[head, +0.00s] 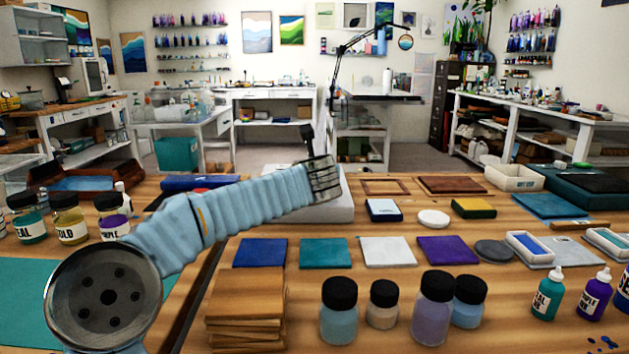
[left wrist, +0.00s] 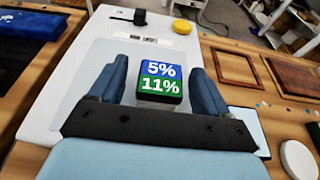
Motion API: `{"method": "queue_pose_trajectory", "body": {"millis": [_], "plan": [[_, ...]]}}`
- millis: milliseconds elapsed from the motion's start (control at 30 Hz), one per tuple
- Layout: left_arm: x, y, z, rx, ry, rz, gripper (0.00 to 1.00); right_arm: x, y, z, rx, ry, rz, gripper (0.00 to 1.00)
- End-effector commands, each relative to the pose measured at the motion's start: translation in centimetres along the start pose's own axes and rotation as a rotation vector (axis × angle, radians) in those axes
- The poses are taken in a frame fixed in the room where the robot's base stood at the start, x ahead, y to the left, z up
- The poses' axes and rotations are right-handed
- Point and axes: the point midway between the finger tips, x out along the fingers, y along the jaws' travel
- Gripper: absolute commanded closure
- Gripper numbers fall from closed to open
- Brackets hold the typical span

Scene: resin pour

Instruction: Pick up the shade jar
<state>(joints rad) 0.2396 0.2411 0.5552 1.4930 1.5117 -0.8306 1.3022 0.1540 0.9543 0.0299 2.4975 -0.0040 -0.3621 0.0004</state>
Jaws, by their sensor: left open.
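My left gripper (head: 322,180) reaches over a pale slab (head: 338,212) at the middle of the table. In the left wrist view its two blue fingers (left wrist: 157,85) are open and spread. Several black-lidded jars stand in front, including a blue jar (head: 339,325) and a lilac one (head: 432,318). I cannot tell which thing is the shade jar. My right gripper is not in view.
Labelled jars such as the gold one (head: 70,226) stand at left. Coloured tiles, including a teal tile (head: 325,253), lie mid-table. A wooden stack (head: 245,318) is at the front. Dropper bottles (head: 546,298) stand at right.

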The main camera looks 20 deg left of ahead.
Motion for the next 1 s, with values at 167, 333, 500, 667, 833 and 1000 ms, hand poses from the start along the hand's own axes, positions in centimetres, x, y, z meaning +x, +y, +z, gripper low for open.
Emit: {"method": "queue_pose_trajectory", "body": {"millis": [167, 333, 500, 667, 833, 1000], "plan": [[2.0, 0.0, 0.1, -0.001, 0.0, 0.0, 0.23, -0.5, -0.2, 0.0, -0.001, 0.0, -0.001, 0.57], [2.2, 0.0, 0.1, -0.001, -0.001, 0.0, 0.23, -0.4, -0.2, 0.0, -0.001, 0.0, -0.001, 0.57], [2.2, 0.0, 0.1, 0.0, -0.001, 0.0, 0.39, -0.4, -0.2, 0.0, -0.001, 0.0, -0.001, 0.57], [2.2, 0.0, 0.1, -0.001, -0.001, 0.0, 0.63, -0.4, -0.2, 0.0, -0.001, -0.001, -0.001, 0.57], [2.2, 0.0, 0.1, -0.001, -0.001, 0.0, 0.87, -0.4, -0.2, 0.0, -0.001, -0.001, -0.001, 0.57], [2.1, 0.0, 0.1, -0.001, -0.001, 0.0, 0.87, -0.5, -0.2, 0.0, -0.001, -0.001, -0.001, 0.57]]}}
